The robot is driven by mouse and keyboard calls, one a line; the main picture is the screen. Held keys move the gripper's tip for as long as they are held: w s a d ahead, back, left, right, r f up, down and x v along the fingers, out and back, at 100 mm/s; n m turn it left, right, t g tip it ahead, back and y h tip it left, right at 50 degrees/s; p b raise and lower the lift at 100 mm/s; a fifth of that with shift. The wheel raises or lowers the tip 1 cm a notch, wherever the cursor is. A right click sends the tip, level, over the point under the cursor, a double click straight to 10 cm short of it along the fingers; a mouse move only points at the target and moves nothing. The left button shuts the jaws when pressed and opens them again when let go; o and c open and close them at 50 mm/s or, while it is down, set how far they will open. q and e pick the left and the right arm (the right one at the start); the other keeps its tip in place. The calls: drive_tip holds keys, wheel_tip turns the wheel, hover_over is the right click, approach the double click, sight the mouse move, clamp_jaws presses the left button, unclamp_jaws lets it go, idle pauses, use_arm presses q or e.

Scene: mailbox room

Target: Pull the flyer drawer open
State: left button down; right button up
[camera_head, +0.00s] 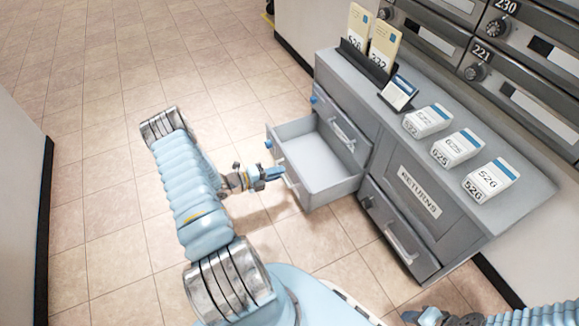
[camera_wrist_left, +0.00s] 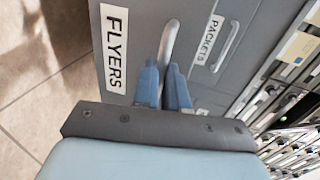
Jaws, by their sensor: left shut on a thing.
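The flyer drawer (camera_head: 318,166) is pulled out from the grey cabinet and its visible inside is empty. Its front with the FLYERS label (camera_wrist_left: 115,48) shows in the left wrist view. My left gripper (camera_head: 274,173) is at the drawer's front. In the left wrist view my left gripper (camera_wrist_left: 161,90) is shut on the drawer handle (camera_wrist_left: 168,42), with a blue finger on each side. My right gripper (camera_head: 428,316) shows only in part at the bottom edge, and its fingers cannot be made out.
A drawer labelled PACKETS (camera_wrist_left: 210,35) sits beside the flyer drawer. A RETURNS panel (camera_head: 418,190) and a closed lower drawer (camera_head: 398,232) are on the cabinet. White boxes (camera_head: 457,148) and an envelope rack (camera_head: 366,62) stand on top. The floor at left (camera_head: 100,180) is clear.

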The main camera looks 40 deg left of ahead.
use_arm(q)
drive_tip(key=shift+s+a, duration=0.2)
drive_tip(key=shift+s, duration=0.2)
drive_tip(key=c, duration=1.2)
unclamp_jaws()
drive_tip(key=shift+o, duration=0.2)
drive_tip(key=p+v, duration=0.1)
drive_tip(key=v, duration=1.2)
drive_tip(key=shift+s+a, duration=0.2)
drive_tip(key=shift+s, duration=0.15)
